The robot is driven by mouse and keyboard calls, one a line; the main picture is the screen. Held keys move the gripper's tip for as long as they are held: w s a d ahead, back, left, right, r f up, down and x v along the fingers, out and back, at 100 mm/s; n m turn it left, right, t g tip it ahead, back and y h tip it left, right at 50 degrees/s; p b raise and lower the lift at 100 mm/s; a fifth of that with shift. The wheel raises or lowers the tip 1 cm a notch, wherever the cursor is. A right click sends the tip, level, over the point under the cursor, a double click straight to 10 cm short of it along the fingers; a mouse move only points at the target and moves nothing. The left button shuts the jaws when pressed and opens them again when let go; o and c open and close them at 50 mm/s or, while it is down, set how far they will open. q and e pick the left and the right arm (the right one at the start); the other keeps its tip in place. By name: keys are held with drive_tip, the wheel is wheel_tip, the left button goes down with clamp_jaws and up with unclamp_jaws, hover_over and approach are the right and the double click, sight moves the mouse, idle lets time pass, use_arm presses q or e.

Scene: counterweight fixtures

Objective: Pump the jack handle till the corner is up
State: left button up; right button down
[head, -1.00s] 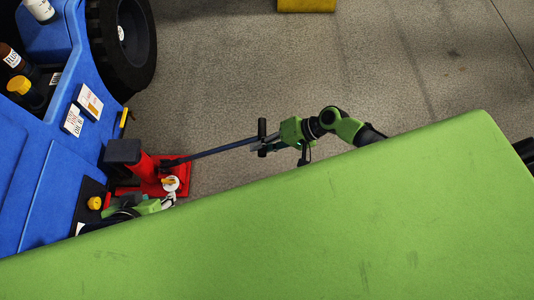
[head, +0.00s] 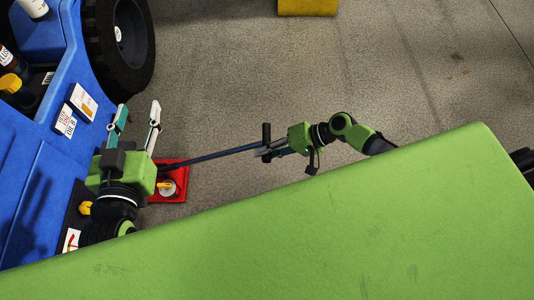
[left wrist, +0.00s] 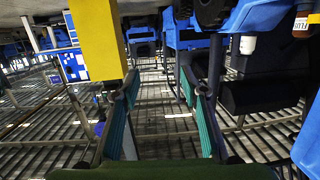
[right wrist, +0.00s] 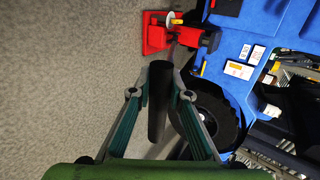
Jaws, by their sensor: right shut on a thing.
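The red jack (head: 180,172) stands on the floor beside the blue vehicle (head: 40,150); my left arm hides much of it in the head view. It shows more fully in the right wrist view (right wrist: 156,34). My left gripper (head: 138,112) is open and empty, above the jack area near the wheel.
A black tyre (head: 120,45) is at the upper left. Boxes (head: 66,121), bottles and a yellow-capped container lie on the vehicle. A large green surface (head: 330,230) fills the foreground. A yellow block (head: 307,6) is at the top edge. The floor between is clear.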

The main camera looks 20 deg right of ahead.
drive_tip(key=shift+s+f, duration=0.2)
drive_tip(key=shift+f, duration=0.15)
use_arm(q)
drive_tip(key=r, duration=0.1)
drive_tip(key=r+t, duration=0.1)
drive_tip(key=r, duration=0.1)
drive_tip(key=shift+w+d+t, duration=0.25)
drive_tip(key=shift+w+t, duration=0.05)
drive_tip(key=shift+t, duration=0.1)
use_arm(e)
drive_tip(key=shift+d, duration=0.1)
